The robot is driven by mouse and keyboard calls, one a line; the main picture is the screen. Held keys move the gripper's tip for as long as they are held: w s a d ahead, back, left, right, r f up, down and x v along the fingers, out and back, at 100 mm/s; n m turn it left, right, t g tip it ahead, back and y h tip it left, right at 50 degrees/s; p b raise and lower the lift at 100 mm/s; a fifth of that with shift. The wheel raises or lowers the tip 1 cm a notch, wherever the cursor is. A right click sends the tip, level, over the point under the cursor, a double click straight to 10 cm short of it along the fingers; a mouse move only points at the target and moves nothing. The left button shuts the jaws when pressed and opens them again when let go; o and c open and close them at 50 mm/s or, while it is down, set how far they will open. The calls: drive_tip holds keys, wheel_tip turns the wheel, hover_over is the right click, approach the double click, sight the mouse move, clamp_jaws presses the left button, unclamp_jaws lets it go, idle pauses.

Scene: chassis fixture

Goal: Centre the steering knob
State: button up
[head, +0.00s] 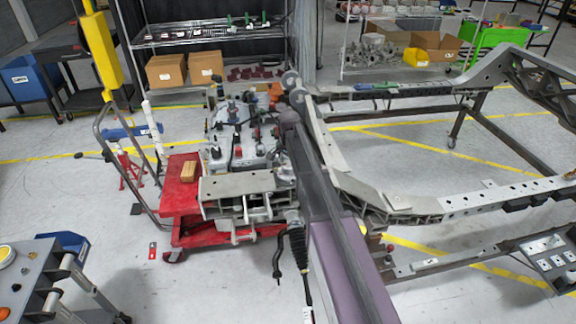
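I cannot pick out the steering knob for certain in the head view. A grey control panel (552,258) with small dark controls and pale labels stands at the lower right edge, partly cut off by the frame. My arm (345,265) reaches from the bottom centre up to its round joints, over the right side of the machinery on the red cart. I cannot make out the gripper's fingers against the clutter around the joints, so their opening and any contact are not clear.
A red cart (185,192) carries grey machinery (237,150) left of my arm. A grey chassis frame (470,203) fills the right side. The floor inside the frame and at the far left is mostly clear.

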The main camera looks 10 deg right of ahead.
drive_tip(key=shift+c, duration=0.9)
drive_tip(key=shift+n, duration=0.4)
drive_tip(key=n, duration=1)
drive_tip(key=shift+n, duration=0.4)
drive_tip(key=n, duration=0.4)
